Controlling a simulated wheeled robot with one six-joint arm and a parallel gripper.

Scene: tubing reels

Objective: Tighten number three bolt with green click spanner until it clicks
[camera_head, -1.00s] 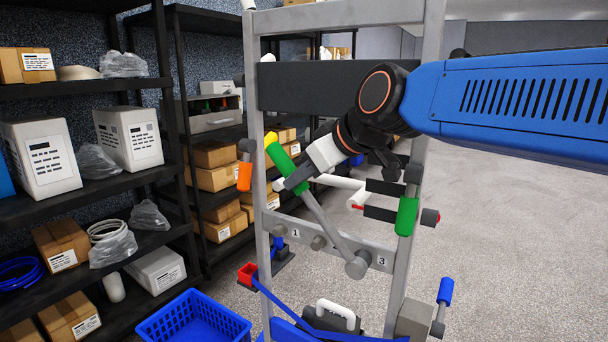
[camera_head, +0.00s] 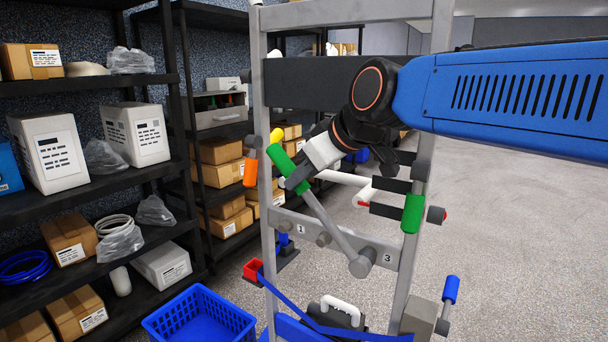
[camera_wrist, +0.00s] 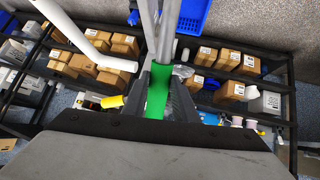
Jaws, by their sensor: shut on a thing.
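A spanner with a green handle (camera_head: 287,168) and a grey shaft (camera_head: 330,224) is in my gripper (camera_head: 294,181). My gripper is shut on the handle, near the shaft end. In the wrist view the handle (camera_wrist: 158,92) lies between my fingers. The spanner slants down to the right. Its round head (camera_head: 362,263) is at the rail, just left of the number 3 label (camera_head: 387,258), and hides the bolt there. Whether it is fully seated cannot be told. Another bolt (camera_head: 323,240) shows to the left, beyond it the number 1 label (camera_head: 300,229).
Another green-handled tool (camera_head: 412,213) hangs on the right post. An orange-handled tool (camera_head: 250,172) is by the left post, a blue-handled one (camera_head: 451,289) at lower right. A white tube (camera_head: 343,178) runs behind my gripper. A blue basket (camera_head: 200,318) stands lower left.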

